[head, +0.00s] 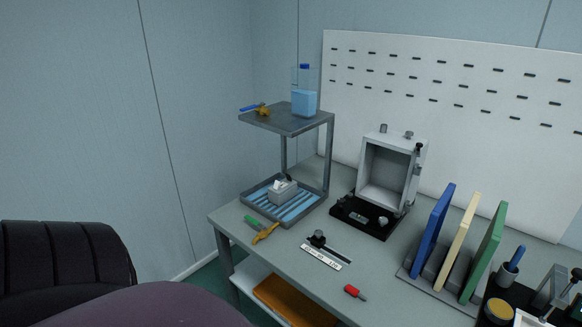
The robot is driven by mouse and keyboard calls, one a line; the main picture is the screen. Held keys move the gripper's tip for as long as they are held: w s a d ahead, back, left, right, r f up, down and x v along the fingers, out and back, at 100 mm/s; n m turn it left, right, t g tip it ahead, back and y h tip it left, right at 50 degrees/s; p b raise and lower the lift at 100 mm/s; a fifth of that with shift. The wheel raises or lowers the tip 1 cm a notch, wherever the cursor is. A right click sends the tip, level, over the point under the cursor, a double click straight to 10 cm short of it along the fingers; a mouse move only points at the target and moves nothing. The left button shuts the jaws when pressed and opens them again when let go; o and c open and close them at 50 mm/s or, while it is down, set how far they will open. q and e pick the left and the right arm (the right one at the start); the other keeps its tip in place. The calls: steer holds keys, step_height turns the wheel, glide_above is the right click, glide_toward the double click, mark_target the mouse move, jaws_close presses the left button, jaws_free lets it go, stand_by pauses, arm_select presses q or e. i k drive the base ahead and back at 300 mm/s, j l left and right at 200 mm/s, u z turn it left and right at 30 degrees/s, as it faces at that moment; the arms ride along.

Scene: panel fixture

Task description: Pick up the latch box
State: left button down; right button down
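No thing in the head view is plainly marked as the latch box. A small grey box (281,194) with a white piece and a dark part on top sits in the blue-lined tray (317,201) on the lower level of the grey shelf stand. A larger grey open-fronted box (365,177) with dark knobs stands upright on a black base (345,213), to the right of the stand. I cannot tell which of the two is the latch box. Neither of my grippers shows, and nothing is seen touching either box.
The stand's top shelf (290,123) holds a blue bottle (304,103). On the grey table lie an orange-and-green tool (264,233), a labelled strip (320,257) and a red-handled tool (355,292). Upright panels (440,235) stand right. A black chair (65,265) stands left.

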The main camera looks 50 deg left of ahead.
mark_target(286, 190)
steer(key=l+u, duration=0.35)
steer(key=l, duration=0.35)
steer(key=j+u, duration=0.1)
steer(key=u, duration=0.3)
steer(key=i+j+u, duration=0.1)
steer(key=u, duration=0.25)
steer(key=i+u, duration=0.15)
steer(key=u, duration=0.25)
steer(key=i+j+u, duration=0.1)
steer(key=u, duration=0.25)
steer(key=k+z, duration=0.2)
steer(key=k, duration=0.25)
steer(key=i+j+z, duration=0.15)
steer(key=z, duration=0.25)
steer(key=i+j+z, duration=0.1)
steer(key=j+z, duration=0.25)
steer(key=i+j+z, duration=0.25)
steer(key=j, duration=0.6)
steer(key=j+z, duration=0.25)
steer(key=j, duration=0.55)
steer(key=k, duration=0.05)
